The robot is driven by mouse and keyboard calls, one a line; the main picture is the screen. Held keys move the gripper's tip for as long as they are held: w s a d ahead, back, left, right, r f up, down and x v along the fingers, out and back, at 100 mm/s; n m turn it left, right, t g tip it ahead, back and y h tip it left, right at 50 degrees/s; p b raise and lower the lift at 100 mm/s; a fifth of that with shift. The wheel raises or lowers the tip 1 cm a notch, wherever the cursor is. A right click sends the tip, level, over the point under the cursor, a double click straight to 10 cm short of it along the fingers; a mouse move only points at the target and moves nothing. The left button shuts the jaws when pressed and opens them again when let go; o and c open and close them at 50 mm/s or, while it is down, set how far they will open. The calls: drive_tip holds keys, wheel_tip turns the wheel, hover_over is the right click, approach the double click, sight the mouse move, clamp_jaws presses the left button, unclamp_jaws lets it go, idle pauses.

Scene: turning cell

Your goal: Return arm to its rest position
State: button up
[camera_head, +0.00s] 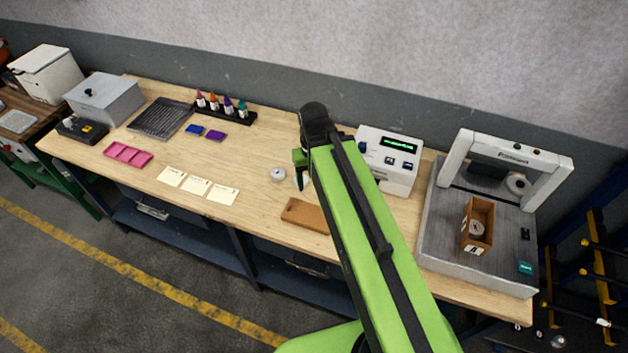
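My green arm stretches from the bottom right of the view up over the middle of the workbench (262,152). Its far joint is a black elbow, and the end bends down behind the arm. My gripper (299,177) shows only in small part, to the left of the arm above the bench top. The arm hides most of it, so I cannot see whether it is open or holds anything. A small round grey piece (278,174) lies on the bench just left of it. A brown flat block (306,215) lies below it, nearer the front edge.
Right of the arm stand a white device with a green display (390,160) and a grey machine with a white arch (510,150). An open wooden box (478,224) marked A, with a round piece inside, sits on the machine's bed. Cards (197,186) and a pink tray (127,155) lie left.

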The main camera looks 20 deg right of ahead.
drive_tip(key=shift+f, duration=0.1)
wheel_tip(320, 180, down, 18)
drive_tip(key=b, duration=1.8)
drive_tip(key=shift+r+p, duration=0.35)
drive_tip(key=shift+r, duration=0.1)
drive_tip(key=shift+c, duration=0.3)
